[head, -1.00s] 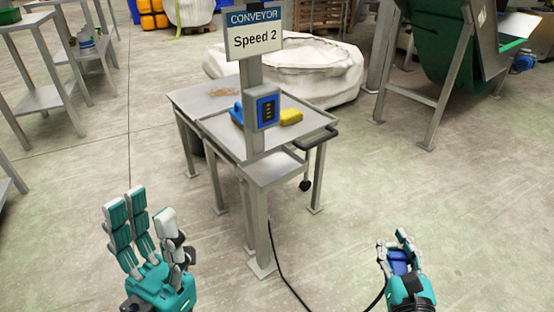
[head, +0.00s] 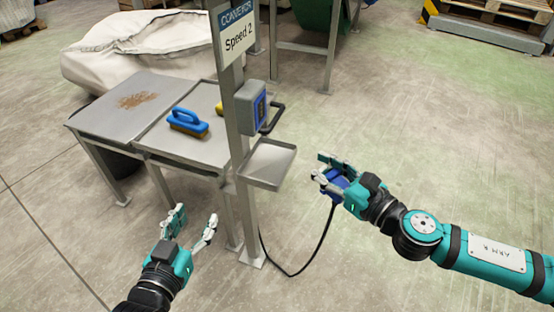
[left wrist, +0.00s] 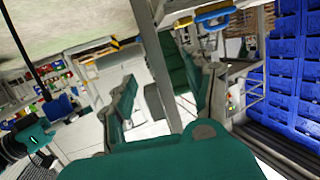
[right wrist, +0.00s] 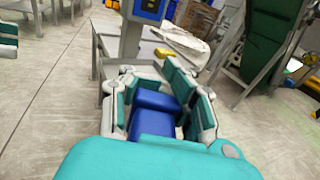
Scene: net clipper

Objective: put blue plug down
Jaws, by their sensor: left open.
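The blue plug (head: 338,184) is in my right gripper (head: 330,174), with a black cable hanging from it to the foot of the post. The right wrist view shows the blue plug (right wrist: 155,113) between the closed fingers. The gripper holds it in the air, right of a small grey tray (head: 268,180) on the post and apart from it. My left gripper (head: 196,218) is open and empty, in front of the table at lower left. In the left wrist view its fingers (left wrist: 165,98) are spread with nothing between them.
The post carries a sign (head: 238,30) and a control box (head: 251,107) above the tray. On the metal table (head: 150,140) behind are a blue brush (head: 187,122) and a partly hidden yellow thing (head: 219,108).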

